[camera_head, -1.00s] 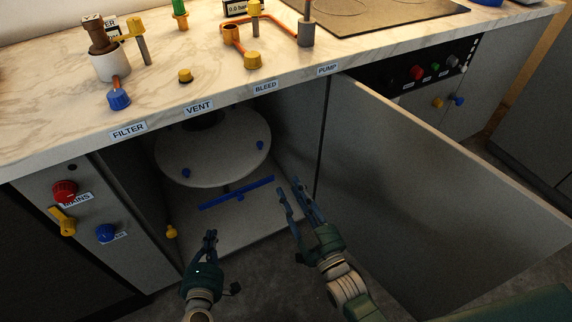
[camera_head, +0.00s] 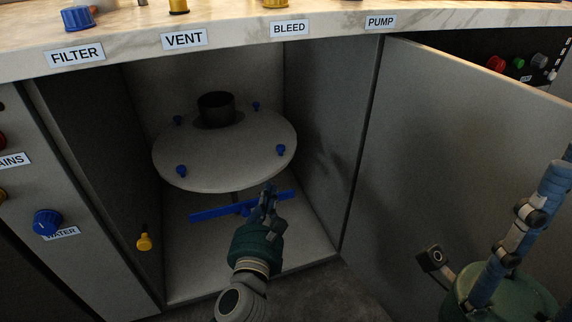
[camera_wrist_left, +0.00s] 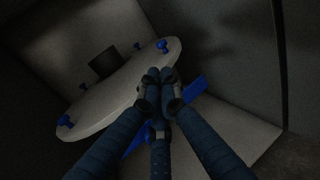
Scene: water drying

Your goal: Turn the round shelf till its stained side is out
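The round shelf (camera_head: 225,155) is a pale grey disc inside the open cupboard, with several small blue pegs near its rim and a dark cup (camera_head: 216,108) toward its back. I see no clear stain on the part in view. A blue bar (camera_head: 215,213) lies below it, by its stem. My left gripper (camera_head: 268,193) is just in front of the shelf's front right rim, its fingers together with nothing seen between them. In the left wrist view, the fingertips (camera_wrist_left: 160,78) overlap the shelf's rim (camera_wrist_left: 110,98); contact is unclear. My right gripper (camera_head: 545,200) is at the right edge, partly cut off.
The open cupboard door (camera_head: 440,150) stands on the right. The counter edge (camera_head: 235,37) with labels is above the opening. A yellow knob (camera_head: 144,242) and a blue water knob (camera_head: 47,222) are on the left. The cupboard floor (camera_head: 300,232) is mostly clear.

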